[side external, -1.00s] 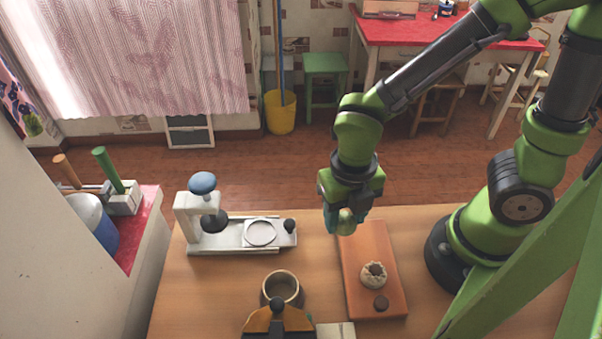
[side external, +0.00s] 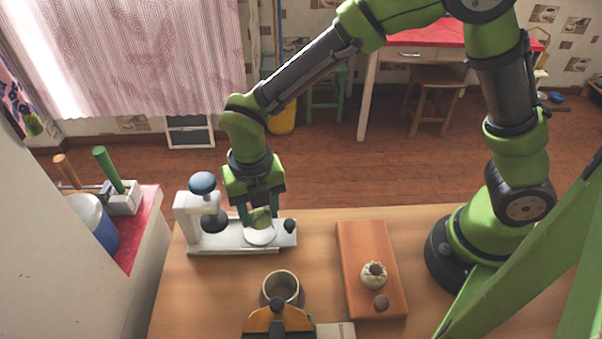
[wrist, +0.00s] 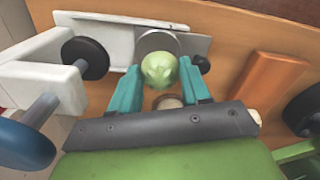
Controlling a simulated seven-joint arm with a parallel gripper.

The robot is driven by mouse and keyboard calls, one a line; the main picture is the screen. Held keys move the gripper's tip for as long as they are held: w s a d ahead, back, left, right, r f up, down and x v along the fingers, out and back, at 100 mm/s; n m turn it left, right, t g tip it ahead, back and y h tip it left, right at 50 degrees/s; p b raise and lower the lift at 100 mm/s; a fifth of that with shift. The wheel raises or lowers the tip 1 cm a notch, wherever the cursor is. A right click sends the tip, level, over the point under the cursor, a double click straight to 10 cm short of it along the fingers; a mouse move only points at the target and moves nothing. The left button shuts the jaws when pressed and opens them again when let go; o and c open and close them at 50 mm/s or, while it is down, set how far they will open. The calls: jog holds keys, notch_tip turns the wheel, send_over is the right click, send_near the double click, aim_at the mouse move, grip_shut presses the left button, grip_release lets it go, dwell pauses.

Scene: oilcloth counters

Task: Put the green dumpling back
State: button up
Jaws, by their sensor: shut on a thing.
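The green dumpling (side external: 261,219) is between the teal fingers of my gripper (side external: 262,213), which is shut on it. It also shows in the wrist view (wrist: 159,68), pinched between both fingertips. My gripper points down over the round pale plate (side external: 260,237) of the white press (side external: 216,240). The dumpling is at or just above this plate; I cannot tell whether it touches. The plate is partly hidden behind the dumpling in the wrist view (wrist: 158,40). The press has a blue knob (side external: 203,183) and a dark round pad (side external: 214,222) to the left of my gripper.
A round cup (side external: 281,288) stands in front of the press, behind a yellow and black object (side external: 278,320). Bare counter separates press and board.

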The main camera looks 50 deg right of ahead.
aim_at(256, 211)
jog(key=shift+w+a+f, duration=0.1)
jog(key=shift+f, duration=0.7)
jog(key=shift+w+a+f, duration=0.1)
jog(key=shift+f, duration=0.7)
jog(key=shift+d+f, duration=0.1)
jog(key=shift+f, duration=0.1)
jog(key=o, duration=0.6)
